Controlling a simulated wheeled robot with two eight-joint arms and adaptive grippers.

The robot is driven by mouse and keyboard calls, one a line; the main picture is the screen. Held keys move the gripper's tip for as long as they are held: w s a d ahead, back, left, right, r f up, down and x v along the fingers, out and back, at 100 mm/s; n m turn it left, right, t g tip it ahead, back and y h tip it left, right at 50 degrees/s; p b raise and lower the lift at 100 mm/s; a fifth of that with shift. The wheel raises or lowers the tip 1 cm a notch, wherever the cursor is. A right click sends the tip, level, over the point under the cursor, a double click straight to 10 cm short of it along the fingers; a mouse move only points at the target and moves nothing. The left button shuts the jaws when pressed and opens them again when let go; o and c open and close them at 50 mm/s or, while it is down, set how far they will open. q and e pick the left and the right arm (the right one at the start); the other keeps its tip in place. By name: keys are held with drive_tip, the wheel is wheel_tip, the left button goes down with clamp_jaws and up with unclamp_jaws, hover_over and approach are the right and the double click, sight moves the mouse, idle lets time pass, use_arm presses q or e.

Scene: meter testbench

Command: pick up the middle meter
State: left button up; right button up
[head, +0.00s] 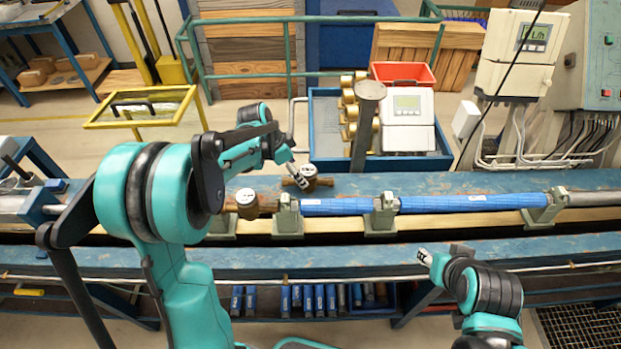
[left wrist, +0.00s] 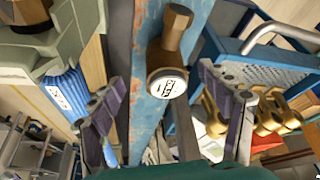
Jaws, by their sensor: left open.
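A small brass meter with a white round dial (head: 308,172) sits on the blue bench top, behind the pipe line. A second brass meter (head: 248,203) sits at the left end of the blue pipe. My left gripper (head: 296,171) is beside the first meter, arm coming from the left. In the left wrist view my open left gripper (left wrist: 160,82) has its two dark fingers on either side of that meter (left wrist: 167,85), apart from it. Part of another brass meter (left wrist: 28,10) shows at the upper left. My right gripper (head: 424,257) hangs over the bench's front; its jaws are unclear.
The blue pipe (head: 465,203) runs right along the bench, held by grey-green clamps (head: 382,215). Behind the bench, a blue tray (head: 325,130) holds several brass parts and a white display unit (head: 407,118). A grey post (head: 365,130) stands close by. A red bin (head: 403,72) is further back.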

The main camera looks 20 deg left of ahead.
sight(308, 180)
use_arm(q)
drive_tip(key=x, duration=0.3)
drive_tip(key=shift+w+f+b, duration=0.15)
drive_tip(key=shift+w+b, duration=0.1)
drive_tip(key=shift+b, duration=0.15)
drive_tip(key=x, duration=0.1)
drive_tip(key=b+x, duration=0.1)
drive_tip(key=x, duration=0.3)
drive_tip(key=shift+w+d, duration=0.3)
drive_tip(key=shift+w, duration=0.1)
drive_tip(key=shift+s, duration=0.1)
drive_tip(key=shift+c, duration=0.9)
clamp_jaws()
drive_tip(key=shift+r, duration=0.2)
